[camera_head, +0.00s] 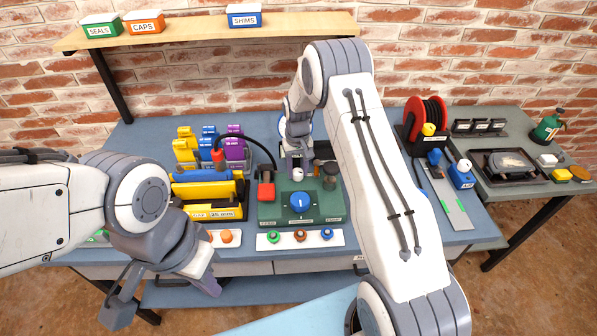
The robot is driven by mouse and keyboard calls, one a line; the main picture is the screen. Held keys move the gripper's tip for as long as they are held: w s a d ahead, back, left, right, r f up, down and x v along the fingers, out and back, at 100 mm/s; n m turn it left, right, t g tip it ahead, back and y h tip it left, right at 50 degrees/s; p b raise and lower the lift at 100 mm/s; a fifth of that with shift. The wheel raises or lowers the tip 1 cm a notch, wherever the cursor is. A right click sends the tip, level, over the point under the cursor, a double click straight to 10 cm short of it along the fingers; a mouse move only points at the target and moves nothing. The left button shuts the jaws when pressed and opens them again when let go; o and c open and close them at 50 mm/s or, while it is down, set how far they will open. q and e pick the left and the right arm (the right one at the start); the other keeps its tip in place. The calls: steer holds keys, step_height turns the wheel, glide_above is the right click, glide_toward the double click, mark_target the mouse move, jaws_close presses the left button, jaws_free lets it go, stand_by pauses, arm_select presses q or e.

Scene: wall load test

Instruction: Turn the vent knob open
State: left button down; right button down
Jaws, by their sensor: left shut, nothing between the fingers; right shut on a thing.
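The green panel (266,214) stands on the blue workbench in the middle of the view. A large blue round knob (300,203) faces me on its front, with small labels below that I cannot read. My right gripper (299,167) is over the panel's back part, behind the blue knob and apart from it. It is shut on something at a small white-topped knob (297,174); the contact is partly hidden. I cannot tell which knob is the vent knob. My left gripper (207,284) is shut and empty, low at the bench's front edge.
A button strip (300,238) lies in front. Yellow cases (213,207) stand left, a red reel (427,115) right. My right arm covers the bench right of the panel.

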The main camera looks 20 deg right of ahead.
mark_target(298, 171)
steer(key=n, duration=0.3)
steer(key=shift+n+b, duration=0.3)
steer(key=shift+b, duration=0.05)
steer(key=shift+n, duration=1.5)
steer(key=shift+c, duration=2.1)
jaws_free()
steer(key=shift+r, duration=0.1)
step_height(298, 171, up, 10)
steer(key=b, duration=0.2)
steer(key=shift+r, duration=0.15)
